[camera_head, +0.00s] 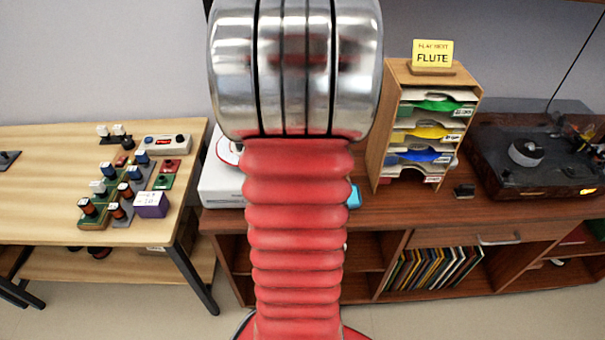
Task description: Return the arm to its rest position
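My own arm stands upright in the middle of the head view, with a ribbed red sleeve and a shiny metal joint above it. The joint reaches the top edge of the picture. My gripper is not in the picture, so its state and anything it might hold are hidden. The arm covers part of the cabinet and a white device (217,185) behind it.
A light wooden table (40,190) with small electrical parts stands left. A dark wooden cabinet (400,213) carries a sorter (393,112) with a yellow FLUTE sign (432,54) and a turntable (540,155) at right. Pale floor (130,310) shows in front.

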